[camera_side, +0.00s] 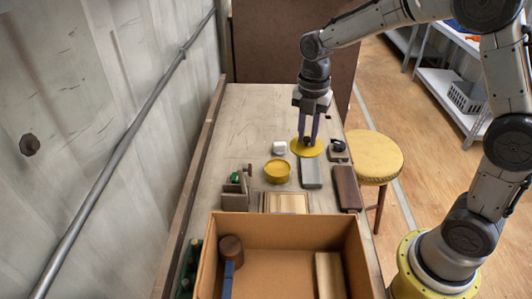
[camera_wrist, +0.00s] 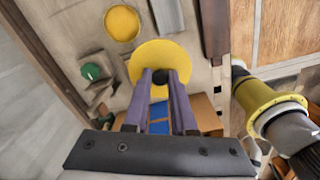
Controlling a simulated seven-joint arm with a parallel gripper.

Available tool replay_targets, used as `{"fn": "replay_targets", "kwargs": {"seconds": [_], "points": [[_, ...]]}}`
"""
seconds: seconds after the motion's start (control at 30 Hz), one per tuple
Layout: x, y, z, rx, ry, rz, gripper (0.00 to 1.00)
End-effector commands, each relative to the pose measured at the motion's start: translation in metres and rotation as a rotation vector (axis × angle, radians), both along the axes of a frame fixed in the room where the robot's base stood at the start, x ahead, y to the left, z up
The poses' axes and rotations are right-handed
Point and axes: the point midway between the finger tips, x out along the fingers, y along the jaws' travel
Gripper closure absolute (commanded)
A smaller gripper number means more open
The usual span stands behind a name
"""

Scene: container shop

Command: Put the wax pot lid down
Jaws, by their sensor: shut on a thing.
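The wax pot lid is a yellow disc (camera_side: 318,152) with a dark knob. It also shows in the wrist view (camera_wrist: 148,57), where its knob sits between the fingertips. My gripper (camera_side: 308,141) points down and is shut on the knob; its fingers show in the wrist view (camera_wrist: 159,82). The lid looks much larger than the pot in the wrist view, so it seems held above the table; the gap is hard to judge. A round yellow pot (camera_side: 278,172) stands to the lid's lower left in the side view, apart from it. It also shows in the wrist view (camera_wrist: 122,23).
A grey block (camera_side: 311,174) and a dark brown block (camera_side: 347,190) lie near the lid. A white cube (camera_side: 279,148) and a black item (camera_side: 338,146) flank it. A large open box (camera_side: 290,235) fills the near end. The table's far part (camera_side: 262,110) is clear.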

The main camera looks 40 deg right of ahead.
Motion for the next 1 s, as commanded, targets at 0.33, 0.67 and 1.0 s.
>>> {"fn": "replay_targets", "kwargs": {"seconds": [0.33,0.67,1.0], "points": [[0.068,-0.002,-0.024,0.000,0.004,-0.007,1.00],[0.099,-0.003,-0.053,0.000,0.001,-0.008,1.00],[0.160,-0.004,-0.081,0.000,0.001,-0.008,1.00]]}}
